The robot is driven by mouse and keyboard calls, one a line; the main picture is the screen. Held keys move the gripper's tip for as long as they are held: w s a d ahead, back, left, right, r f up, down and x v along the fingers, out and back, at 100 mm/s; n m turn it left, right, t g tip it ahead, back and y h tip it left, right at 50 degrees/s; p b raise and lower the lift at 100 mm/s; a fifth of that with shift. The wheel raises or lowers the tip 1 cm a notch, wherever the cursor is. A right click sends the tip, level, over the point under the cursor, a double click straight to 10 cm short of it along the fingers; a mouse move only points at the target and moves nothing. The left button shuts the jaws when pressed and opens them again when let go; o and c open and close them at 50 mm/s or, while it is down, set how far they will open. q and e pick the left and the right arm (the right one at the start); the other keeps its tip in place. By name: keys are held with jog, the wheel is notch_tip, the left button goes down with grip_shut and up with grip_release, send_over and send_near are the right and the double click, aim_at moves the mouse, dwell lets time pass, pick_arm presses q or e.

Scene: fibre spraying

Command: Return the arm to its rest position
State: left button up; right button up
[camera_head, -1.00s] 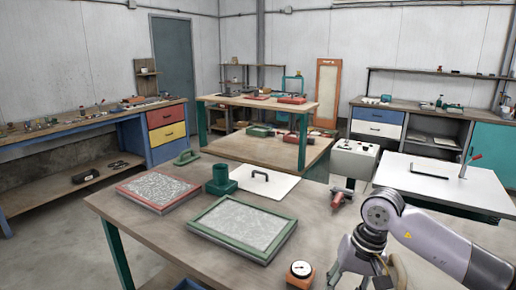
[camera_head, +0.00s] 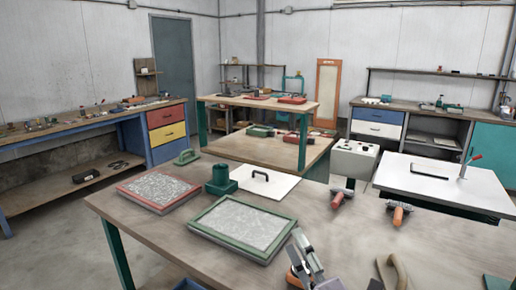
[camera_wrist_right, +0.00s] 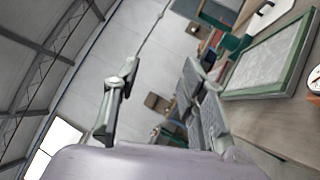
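My right gripper (camera_head: 307,262) is at the bottom of the head view, low over the front edge of the workbench (camera_head: 345,240). It partly hides the orange-based gauge there. In the right wrist view my right gripper (camera_wrist_right: 158,98) has its two fingers spread wide, with nothing between them. The green-framed panel (camera_head: 243,226) lies flat on the bench, left of the gripper and apart from it. It also shows at the right of the wrist view (camera_wrist_right: 268,62). My left gripper is not in view.
On the bench are a red-framed panel (camera_head: 158,190), a green cup-shaped fixture (camera_head: 220,180), a white plate with a black handle (camera_head: 262,184) and two orange-handled tools (camera_head: 398,214). The bench's middle right is clear.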

jog(key=s+d+f+m+g+h, duration=0.45)
jog(key=f+m, duration=0.35)
jog(key=f, duration=0.2)
jog(key=s+d+f+m+g+h, duration=0.4)
jog(key=d+f+m, duration=0.2)
jog(key=f+m, duration=0.3)
jog(key=s+d+f+m+g, duration=0.1)
jog(key=s+f+m+g, duration=0.25)
jog(key=s+f, duration=0.4)
jog(key=s+d+f+m+g, duration=0.15)
jog(key=s+f+g, duration=0.25)
jog(key=s, duration=0.6)
notch_tip(320, 180, down, 28)
jog(key=s+a+g, duration=0.1)
jog(key=s+g, duration=0.1)
jog(key=s, duration=0.1)
jog(key=s+d+f+g, duration=0.1)
jog(key=s+d+f, duration=0.2)
jog(key=s+f, duration=1.1)
jog(key=shift+s+f, duration=0.35)
jog(key=shift+s, duration=0.6)
